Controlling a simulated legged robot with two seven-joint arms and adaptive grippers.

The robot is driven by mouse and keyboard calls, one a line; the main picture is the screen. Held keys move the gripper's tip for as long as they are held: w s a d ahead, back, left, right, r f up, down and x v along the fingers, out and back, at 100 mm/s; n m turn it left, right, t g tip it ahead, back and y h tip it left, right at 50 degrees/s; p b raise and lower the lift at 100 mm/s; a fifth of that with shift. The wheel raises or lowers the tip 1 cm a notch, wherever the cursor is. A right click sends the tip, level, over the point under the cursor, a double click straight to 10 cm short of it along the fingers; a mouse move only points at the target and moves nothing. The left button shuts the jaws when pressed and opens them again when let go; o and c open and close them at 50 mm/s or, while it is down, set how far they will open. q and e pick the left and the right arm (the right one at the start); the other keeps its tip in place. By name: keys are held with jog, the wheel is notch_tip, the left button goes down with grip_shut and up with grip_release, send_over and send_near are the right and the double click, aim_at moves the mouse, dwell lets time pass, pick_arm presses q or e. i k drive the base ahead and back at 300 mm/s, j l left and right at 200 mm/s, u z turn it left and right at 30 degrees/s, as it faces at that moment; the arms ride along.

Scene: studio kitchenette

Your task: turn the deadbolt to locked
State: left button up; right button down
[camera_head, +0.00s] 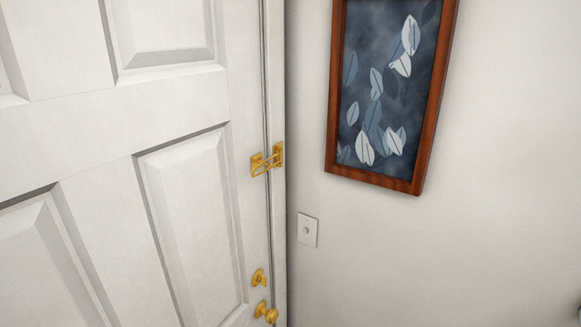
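A white panelled door (105,150) fills the left of the head view and looks shut against its frame. The deadbolt (259,278) is a small brass thumb-turn near the door's right edge, low in the picture. Its exact angle is too small to tell. A brass door knob (266,313) sits just below it. A brass swing-bar latch (267,160) is higher up, spanning the door edge and the frame. Neither of my grippers is in view.
A white light switch (308,230) is on the wall right of the door frame. A framed leaf picture (388,95) hangs above it. The wall (470,250) at lower right is bare. A small dark thing shows at the lower right edge.

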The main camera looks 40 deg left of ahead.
aim_at(263, 278)
jog(key=u, duration=1.65)
